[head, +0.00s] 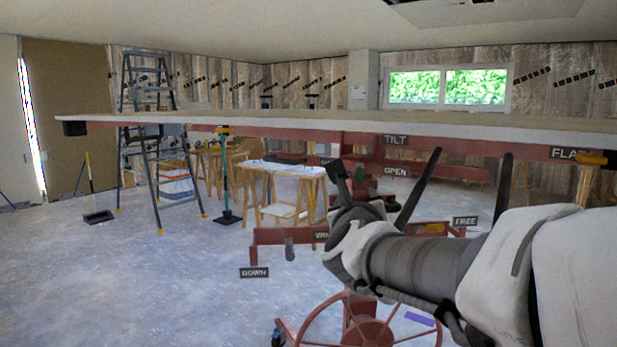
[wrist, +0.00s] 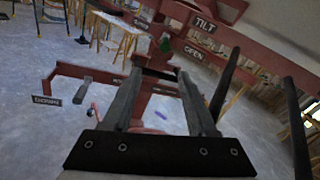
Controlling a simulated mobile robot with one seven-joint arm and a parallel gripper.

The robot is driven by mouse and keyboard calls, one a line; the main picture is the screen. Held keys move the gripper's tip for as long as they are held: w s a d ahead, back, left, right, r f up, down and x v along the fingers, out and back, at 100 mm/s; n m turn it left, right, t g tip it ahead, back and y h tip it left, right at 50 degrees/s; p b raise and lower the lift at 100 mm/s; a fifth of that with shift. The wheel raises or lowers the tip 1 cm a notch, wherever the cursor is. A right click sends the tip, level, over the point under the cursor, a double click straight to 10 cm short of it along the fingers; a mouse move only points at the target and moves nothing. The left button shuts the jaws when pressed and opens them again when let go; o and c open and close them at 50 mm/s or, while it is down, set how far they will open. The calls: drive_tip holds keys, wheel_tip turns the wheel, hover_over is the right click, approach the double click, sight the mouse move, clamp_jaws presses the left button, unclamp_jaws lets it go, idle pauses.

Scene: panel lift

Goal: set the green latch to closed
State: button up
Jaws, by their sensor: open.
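A small green latch (wrist: 165,45) shows in the wrist view on the red frame of the lift, just left of the OPEN sign (wrist: 193,53). I cannot make out its exact angle. In the head view I cannot pick it out; my gripper and arm cover part of that area. My gripper (wrist: 160,73) is open and empty, its two fingers pointing at the red post below the latch. The latch lies beyond the fingertips, and I see no contact. In the head view my gripper (head: 350,183) is left of and below the OPEN sign (head: 395,171).
A wide pale panel (head: 270,122) lies across the lift above my gripper. A TILT sign (head: 396,141) hangs above OPEN. Dark slanted bars (wrist: 222,88) stand right of the fingers. A red spoked wheel (head: 368,332) is below. A stepladder (head: 150,140) and worktable (head: 285,168) stand behind.

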sight(359, 175)
drive_tip(key=shift+m+h, duration=0.3)
drive_tip(key=shift+m, duration=0.5)
drive_tip(key=w+d, duration=0.1)
drive_tip(key=w, duration=0.5)
drive_tip(key=w+d, duration=0.1)
drive_tip(key=w, duration=0.4)
drive_tip(key=w+d+p, duration=0.1)
drive_tip(key=w+d, duration=0.1)
drive_tip(key=w, duration=0.4)
drive_tip(key=shift+w+r, duration=0.1)
drive_tip(key=shift+w, duration=0.2)
drive_tip(key=shift+c, duration=0.2)
clamp_jaws()
drive_tip(key=shift+a, duration=0.1)
